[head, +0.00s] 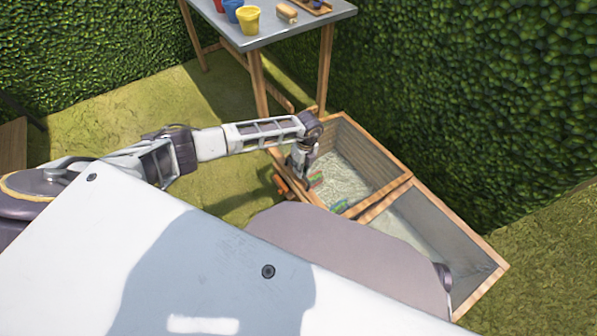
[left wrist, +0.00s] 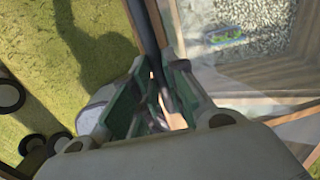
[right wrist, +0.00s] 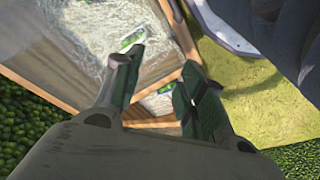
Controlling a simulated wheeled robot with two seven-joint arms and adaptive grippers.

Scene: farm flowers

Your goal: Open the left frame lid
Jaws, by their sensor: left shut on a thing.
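A wooden frame box (head: 489,258) with two bays stands on the grass by the hedge. The left bay shows a pale, straw-like bed with small green-and-red packets on it. The left frame lid (head: 369,201) appears as a clear pane with a wooden edge; how far it stands open is hard to tell. My left gripper (head: 299,172) is at the left bay's near-left edge. In the left wrist view my left gripper (left wrist: 158,95) is shut around a dark bar (left wrist: 148,40) at the lid's edge. My right gripper (right wrist: 163,62) is open and empty above the frame.
A grey table (head: 290,25) with a yellow pot (head: 249,19), a blue pot (head: 232,10) and other small items stands behind the frame. A tall hedge (head: 460,90) closes off the back and right. Open grass (head: 130,120) lies to the left.

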